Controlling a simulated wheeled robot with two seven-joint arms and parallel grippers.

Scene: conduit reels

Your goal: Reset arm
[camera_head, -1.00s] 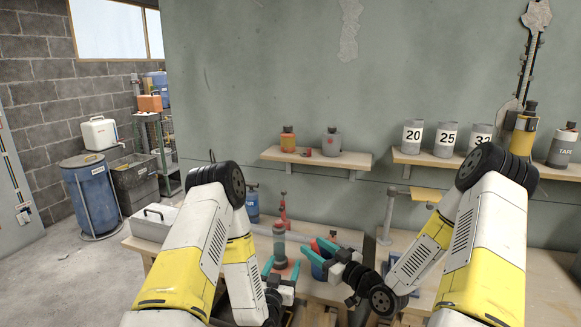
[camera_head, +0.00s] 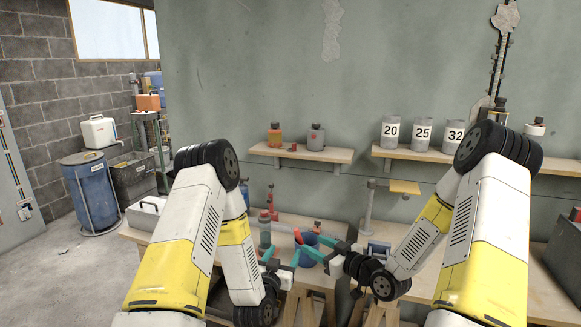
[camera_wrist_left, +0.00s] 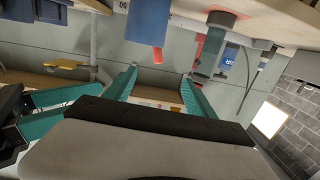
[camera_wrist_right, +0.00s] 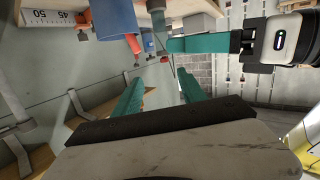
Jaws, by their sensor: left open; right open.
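My left gripper (camera_head: 283,262) is open, with teal fingers and nothing between them. My right gripper (camera_head: 318,249) is open and empty, close to the left one in front of the bench. In the left wrist view the left fingers (camera_wrist_left: 160,76) are spread, and a right-gripper finger crosses at the left. In the right wrist view the right fingers (camera_wrist_right: 160,77) are spread, and part of the left gripper shows at the upper right. Both arms are bent, elbows raised.
Behind the grippers, a blue container (camera_head: 306,257) and a red-topped grey-green cylinder (camera_head: 265,236) stand on the wooden bench (camera_head: 160,238). Wall shelves hold an orange bottle (camera_head: 275,134), a grey bottle (camera_head: 316,137) and numbered pots (camera_head: 390,133). Open floor (camera_head: 70,275) lies left.

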